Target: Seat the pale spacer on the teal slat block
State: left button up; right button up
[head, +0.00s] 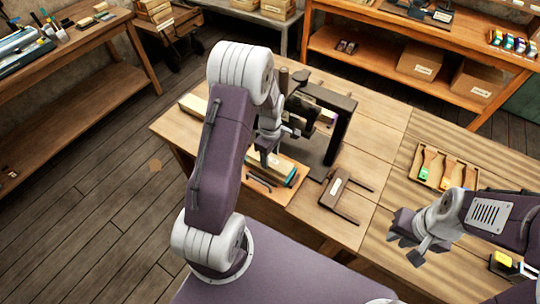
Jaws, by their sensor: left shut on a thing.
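My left gripper (268,157) is low over the front of the press, directly above a wooden board. It is shut on a small pale piece, which looks like the pale spacer; fingers and arm hide most of it. Right under and beside it lies a block with a teal end (291,176), the teal slat block. I cannot tell whether the spacer touches the block. My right gripper (411,243) is open and empty, over the front right of the bench, away from the block.
The dark press frame (340,125) stands just behind the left gripper. A brown forked fixture (339,196) lies to the right of the block. A wooden tray (423,183) with several coloured-tipped tools lies further right. The bench between fixture and tray is clear.

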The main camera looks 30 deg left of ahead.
pick_arm(q)
jog(key=shift+f+b, duration=0.5)
jog(key=shift+f, duration=0.3)
jog(key=o, duration=1.5)
notch_tip(320, 180, up, 9)
jog(key=shift+r+b, duration=0.1)
jog(key=shift+b, duration=0.3)
jog(key=s+d+m, duration=0.2)
jog(key=s+m, duration=0.2)
jog(key=m, duration=0.1)
jog(key=s+d+m, duration=0.3)
jog(key=s+m, duration=0.1)
jog(key=m, duration=0.2)
jog(key=s+d+m+t, duration=0.1)
jog(key=s+d+m, duration=0.1)
jog(key=s+m, duration=0.2)
jog(key=shift+s+d+r+m, duration=0.1)
jog(key=shift+s+d+m, duration=0.05)
jog(key=shift+m, duration=0.35)
jog(key=shift+s+d+r+m, duration=0.1)
jog(key=shift+s+m, duration=0.05)
jog(key=shift+m, duration=0.35)
